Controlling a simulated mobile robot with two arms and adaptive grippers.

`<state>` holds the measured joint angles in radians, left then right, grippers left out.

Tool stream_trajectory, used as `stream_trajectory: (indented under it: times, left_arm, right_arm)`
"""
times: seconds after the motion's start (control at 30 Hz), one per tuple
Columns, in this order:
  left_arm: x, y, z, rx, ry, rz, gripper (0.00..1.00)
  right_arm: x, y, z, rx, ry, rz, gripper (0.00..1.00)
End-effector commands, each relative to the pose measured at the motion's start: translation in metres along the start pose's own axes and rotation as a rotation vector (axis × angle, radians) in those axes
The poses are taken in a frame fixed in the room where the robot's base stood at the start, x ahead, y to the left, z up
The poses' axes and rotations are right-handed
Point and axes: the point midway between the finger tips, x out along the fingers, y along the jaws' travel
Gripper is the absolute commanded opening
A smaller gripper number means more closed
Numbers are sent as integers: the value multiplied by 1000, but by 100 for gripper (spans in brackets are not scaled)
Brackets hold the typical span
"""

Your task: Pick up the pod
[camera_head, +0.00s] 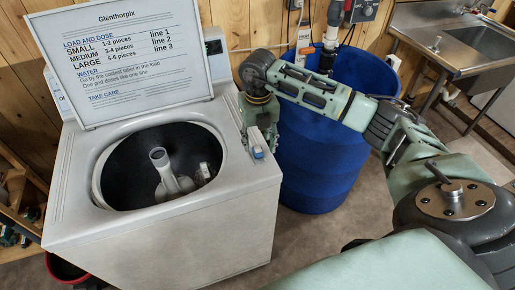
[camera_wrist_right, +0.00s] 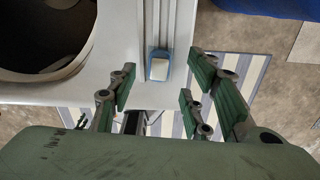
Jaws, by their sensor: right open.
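The pod, a small blue piece with a white top (camera_head: 258,154), lies on the right edge of the white washer top (camera_head: 232,172). In the right wrist view the pod (camera_wrist_right: 158,66) sits at the end of a pale grooved strip, close to the washer's edge. My right gripper (camera_head: 262,138) is over that edge, right by the pod. In the wrist view its green-padded fingers (camera_wrist_right: 162,82) are spread apart, with the pod centred between the tips and no finger visibly touching it. The height gap is hard to judge. My left gripper is out of view.
The washer's open drum (camera_head: 125,165) lies left of the pod. A raised instruction board (camera_head: 120,60) stands behind it. A blue barrel (camera_head: 315,165) stands close on the right. A metal sink (camera_head: 455,40) is at the back right. A striped rug (camera_wrist_right: 245,72) lies on the floor below.

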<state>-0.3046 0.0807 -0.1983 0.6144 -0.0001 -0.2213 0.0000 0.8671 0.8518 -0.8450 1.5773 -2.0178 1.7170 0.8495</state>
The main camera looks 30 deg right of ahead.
Motion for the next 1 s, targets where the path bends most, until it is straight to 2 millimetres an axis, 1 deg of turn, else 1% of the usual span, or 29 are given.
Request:
stream_trajectory:
  times: [0.03,0.1,0.2,0.3,0.5,0.93,1.0]
  left_arm:
    - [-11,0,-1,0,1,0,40]
    - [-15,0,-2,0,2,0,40]
    - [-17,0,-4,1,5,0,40]
    - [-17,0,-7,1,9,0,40]
    - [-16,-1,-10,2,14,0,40]
    - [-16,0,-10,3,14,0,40]
    - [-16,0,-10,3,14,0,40]
  right_arm:
    - [4,0,-1,0,7,-1,45]
    - [16,0,-1,0,6,0,45]
    - [28,1,-1,-1,4,1,45]
    - [34,0,0,-2,2,1,45]
    - [35,1,0,-2,1,2,44]
    - [34,1,0,-2,1,2,7]
    - [34,1,0,-2,1,2,5]
